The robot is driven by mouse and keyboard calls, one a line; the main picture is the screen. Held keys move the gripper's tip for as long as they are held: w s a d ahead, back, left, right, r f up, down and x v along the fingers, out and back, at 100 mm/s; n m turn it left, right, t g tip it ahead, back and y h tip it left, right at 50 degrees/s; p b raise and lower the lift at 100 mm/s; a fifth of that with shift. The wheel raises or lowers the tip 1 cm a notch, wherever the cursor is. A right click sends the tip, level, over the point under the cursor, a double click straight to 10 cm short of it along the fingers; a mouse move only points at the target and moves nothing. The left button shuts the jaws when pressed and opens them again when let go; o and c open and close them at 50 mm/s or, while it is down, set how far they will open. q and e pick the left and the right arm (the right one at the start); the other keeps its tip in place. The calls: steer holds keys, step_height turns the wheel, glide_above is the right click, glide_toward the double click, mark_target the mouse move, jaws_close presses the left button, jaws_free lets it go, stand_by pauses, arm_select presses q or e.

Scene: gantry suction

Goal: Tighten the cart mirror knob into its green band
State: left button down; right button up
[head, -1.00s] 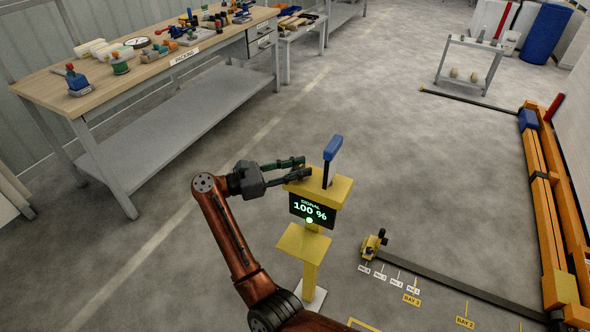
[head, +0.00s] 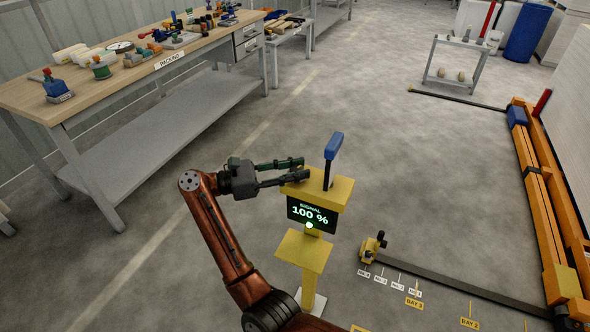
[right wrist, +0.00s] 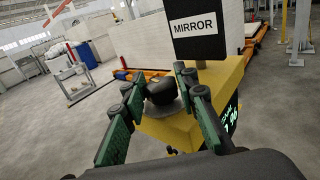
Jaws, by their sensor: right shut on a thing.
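The yellow cart stand (head: 303,252) is upright on the floor. The mirror (head: 334,150) stands on top with its blue edge up. In the right wrist view, a black plate labelled MIRROR (right wrist: 198,26) stands behind the dark round knob (right wrist: 161,91). My right gripper (head: 304,168) reaches in from the left, at the top of the stand. The display (head: 311,213) reads SIGNAL 100 %, with a lit green dot below. I cannot make out a green band. My left gripper is out of view.
A packing bench (head: 134,68) with several items stands at the upper left. A low yellow fixture (head: 371,248) with a dark rail (head: 450,281) lies right of the stand. An orange gantry beam (head: 545,200) runs along the right. Open floor lies behind the stand.

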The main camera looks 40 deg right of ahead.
steer(key=o, duration=1.2)
steer(key=shift+c, duration=0.2)
steer(key=shift+w+a, duration=0.1)
steer(key=v, duration=0.7)
steer(key=shift+a+r, duration=0.1)
steer(key=shift+a, duration=0.05)
